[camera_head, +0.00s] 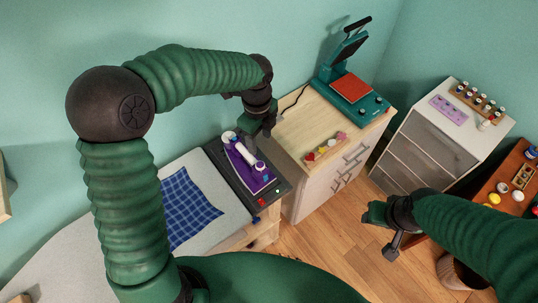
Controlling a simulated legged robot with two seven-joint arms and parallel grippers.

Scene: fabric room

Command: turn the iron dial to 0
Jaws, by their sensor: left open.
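A purple and white iron (240,163) lies on a dark stand (272,188) at the end of the ironing board. Its dial is too small to make out. My left gripper (262,127) is open and points down just above and behind the iron's right side. It holds nothing that I can see, and its fingertips are small and partly dark. I cannot tell whether it touches the iron.
A blue checked cloth (188,208) lies on the pale ironing board (210,171). A wooden-topped cabinet (312,122) right of the iron bears a teal heat press (352,93) and small coloured items (324,148). A white drawer unit (425,145) stands farther right. Open floor (325,215) lies between.

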